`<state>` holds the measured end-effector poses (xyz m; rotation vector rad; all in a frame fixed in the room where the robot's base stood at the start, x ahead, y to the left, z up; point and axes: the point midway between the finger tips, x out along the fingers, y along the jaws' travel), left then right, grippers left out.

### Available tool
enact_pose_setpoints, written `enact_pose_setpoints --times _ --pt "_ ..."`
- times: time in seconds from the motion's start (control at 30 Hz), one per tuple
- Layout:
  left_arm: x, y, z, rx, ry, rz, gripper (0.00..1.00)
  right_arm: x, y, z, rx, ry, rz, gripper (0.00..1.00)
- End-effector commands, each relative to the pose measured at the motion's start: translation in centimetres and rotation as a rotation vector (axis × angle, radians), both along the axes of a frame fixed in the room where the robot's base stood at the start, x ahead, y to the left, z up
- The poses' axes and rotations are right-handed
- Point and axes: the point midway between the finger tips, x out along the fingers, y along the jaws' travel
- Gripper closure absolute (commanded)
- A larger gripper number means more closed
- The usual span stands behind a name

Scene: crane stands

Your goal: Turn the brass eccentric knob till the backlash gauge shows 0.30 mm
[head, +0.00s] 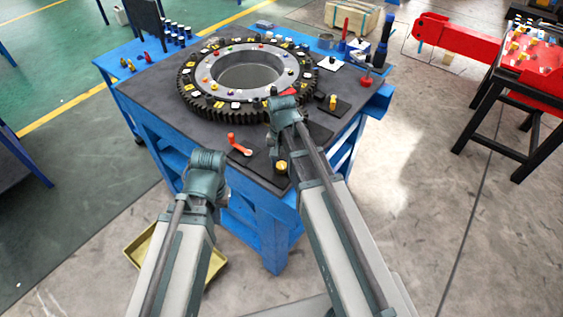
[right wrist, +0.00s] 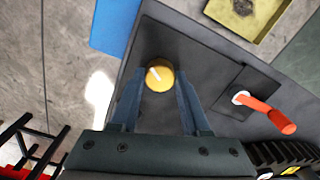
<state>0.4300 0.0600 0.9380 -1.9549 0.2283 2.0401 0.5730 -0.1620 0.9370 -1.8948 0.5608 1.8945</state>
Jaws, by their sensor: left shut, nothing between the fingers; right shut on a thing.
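The brass knob (head: 281,167) sits on a dark plate at the near corner of the bench. In the right wrist view the knob (right wrist: 160,76) shows a white line on its top, slanting to the upper left. My right gripper (right wrist: 160,85) is shut on the knob, one finger on each side. In the head view my right gripper (head: 277,140) reaches down to it, its fingers mostly hidden. My left gripper (head: 208,170) is shut and empty in front of the bench's left side. I cannot make out a backlash gauge reading.
An orange-handled lever (head: 238,145) stands left of the knob; it also shows in the right wrist view (right wrist: 268,113). A large toothed ring (head: 205,101) fills the bench's middle. A yellow tray (head: 140,248) lies on the floor. A red crane part (head: 460,37) stands right.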

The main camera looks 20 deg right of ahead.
Motion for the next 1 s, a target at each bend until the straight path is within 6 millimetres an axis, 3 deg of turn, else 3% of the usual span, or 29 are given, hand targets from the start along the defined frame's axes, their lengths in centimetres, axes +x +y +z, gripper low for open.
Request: enact_pose_setpoints --times 0.37,0.4,0.57,1.0 --pt "0.00 0.00 -0.01 0.000 0.000 0.000 1.00 -0.02 0.01 -0.01 0.000 0.000 -0.003 1.00" --pt "0.00 0.00 -0.01 0.000 0.000 0.000 1.00 -0.02 0.01 -0.01 0.000 0.000 -0.003 0.50" --pt "0.00 0.00 -0.01 0.000 0.000 0.000 1.00 -0.01 0.01 -0.01 0.000 0.000 -0.003 0.24" --pt "0.00 0.00 0.50 0.000 0.000 0.000 1.00 0.00 0.00 0.50 0.000 0.000 -0.003 0.24"
